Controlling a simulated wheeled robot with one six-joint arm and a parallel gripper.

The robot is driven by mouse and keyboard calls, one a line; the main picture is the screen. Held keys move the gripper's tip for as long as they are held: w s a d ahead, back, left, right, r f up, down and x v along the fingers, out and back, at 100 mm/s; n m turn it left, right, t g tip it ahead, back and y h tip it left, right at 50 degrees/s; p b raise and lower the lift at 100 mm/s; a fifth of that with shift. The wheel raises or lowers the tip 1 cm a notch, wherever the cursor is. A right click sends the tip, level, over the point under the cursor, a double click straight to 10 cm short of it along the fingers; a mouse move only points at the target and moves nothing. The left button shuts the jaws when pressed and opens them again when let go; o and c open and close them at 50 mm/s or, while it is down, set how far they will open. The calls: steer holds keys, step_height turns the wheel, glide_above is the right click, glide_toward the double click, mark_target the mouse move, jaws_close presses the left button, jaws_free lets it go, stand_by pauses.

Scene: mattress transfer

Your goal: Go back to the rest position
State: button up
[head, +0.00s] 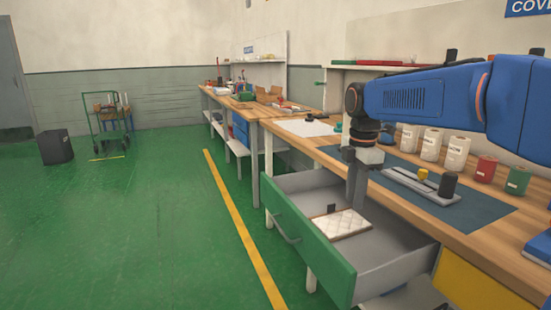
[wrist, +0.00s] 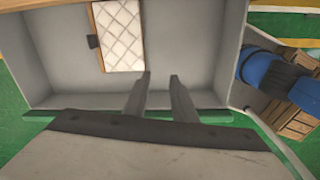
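My gripper (head: 360,205) points down over the open drawer, near the side by the bench. In the wrist view my two gripper fingers (wrist: 160,78) stand apart with nothing between them. A small white quilted mattress (head: 343,223) with a brown edge lies flat in the grey drawer (head: 375,262). The mattress also shows at the top of the wrist view (wrist: 120,35), apart from the fingers. A small dark piece sits at its edge.
The drawer's green front (head: 305,240) sticks out into the aisle. The wooden bench (head: 490,240) holds a grey fixture (head: 420,186), white cans (head: 431,146), a red can (head: 486,169) and a green can (head: 518,180). The green floor at left is open, with a cart (head: 108,130) far back.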

steer(key=s+d+f+m+t, duration=0.1)
steer(key=s+f+m, duration=0.3)
steer(key=s, duration=0.5)
steer(key=s+d+f+m+t, duration=0.2)
steer(key=s+d+f+m, duration=0.2)
steer(key=s+m, duration=0.5)
steer(key=s+d+f+m+t, duration=0.1)
steer(key=s+d+f+m, duration=0.1)
steer(key=s+f+m, duration=0.3)
steer(key=s+m, duration=0.2)
steer(key=s, duration=0.2)
steer(key=shift+s+d+f, duration=0.15)
steer(key=shift+s+d, duration=0.2)
steer(key=shift+c, duration=0.3)
